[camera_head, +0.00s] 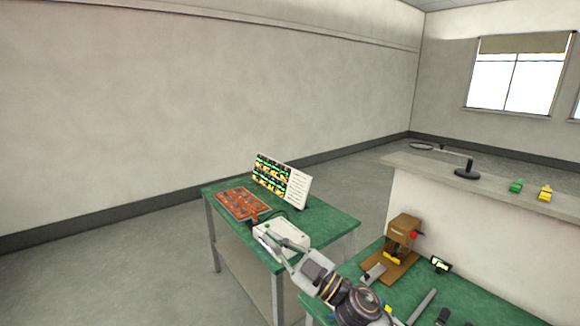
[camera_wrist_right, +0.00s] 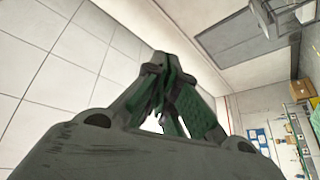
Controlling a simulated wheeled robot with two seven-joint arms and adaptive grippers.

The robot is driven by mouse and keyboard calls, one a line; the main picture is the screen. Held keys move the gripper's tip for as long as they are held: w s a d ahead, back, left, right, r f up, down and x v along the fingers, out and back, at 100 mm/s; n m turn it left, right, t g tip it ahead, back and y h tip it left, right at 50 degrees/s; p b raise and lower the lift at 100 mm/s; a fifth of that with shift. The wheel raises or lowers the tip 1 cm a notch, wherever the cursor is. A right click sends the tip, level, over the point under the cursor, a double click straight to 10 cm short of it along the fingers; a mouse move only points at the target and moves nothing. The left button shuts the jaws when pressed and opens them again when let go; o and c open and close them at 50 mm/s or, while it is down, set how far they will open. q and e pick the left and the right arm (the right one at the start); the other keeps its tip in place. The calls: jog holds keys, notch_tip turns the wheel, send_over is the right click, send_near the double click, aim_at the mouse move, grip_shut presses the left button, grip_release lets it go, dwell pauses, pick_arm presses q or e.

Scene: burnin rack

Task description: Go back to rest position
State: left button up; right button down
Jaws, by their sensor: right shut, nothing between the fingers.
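My right gripper (camera_head: 272,244) reaches up from the bottom of the head view. Its fingertips are in front of the white box (camera_head: 293,233) on the green table; I cannot tell whether they touch it. In the right wrist view the fingers (camera_wrist_right: 168,68) meet at the tips, shut with nothing between them, against a background of wall and ceiling panels. My left gripper is in neither view.
The far green table (camera_head: 335,224) also holds an orange-brown board (camera_head: 240,204) and a display panel (camera_head: 272,177). The near green bench (camera_head: 465,290) holds a brown fixture (camera_head: 403,231) and a small display (camera_head: 440,264). A counter (camera_head: 500,188) stands behind. Open floor lies left.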

jog(key=w+d+f+m+t+h, duration=0.2)
jog(key=d+f+m+t+h, duration=0.2)
jog(key=d+f+m+h, duration=1.3)
jog(key=s+d+f+g+h, duration=0.1)
jog(key=s+d+f+g, duration=0.3)
jog(key=s, duration=0.4)
jog(key=s+d+f+g, duration=0.2)
jog(key=s+f+g, duration=0.2)
jog(key=s+f, duration=0.35)
jog(key=s+d+f+g+h, duration=0.1)
jog(key=s+d+f+g, duration=0.3)
jog(key=s, duration=0.4)
notch_tip(320, 180, down, 33)
jog(key=s+a+g, duration=0.1)
jog(key=s+g, duration=0.1)
jog(key=s, duration=0.1)
jog(key=s+d+f, duration=0.2)
jog(key=s+f, duration=0.8)
jog(key=s, duration=0.1)
jog(key=s+d+f+n, duration=0.1)
jog(key=s+d+f, duration=0.1)
jog(key=s+f, duration=0.8)
jog(key=shift+s+f+g, duration=0.3)
jog(key=shift+s+g, duration=0.1)
jog(key=shift+s, duration=0.15)
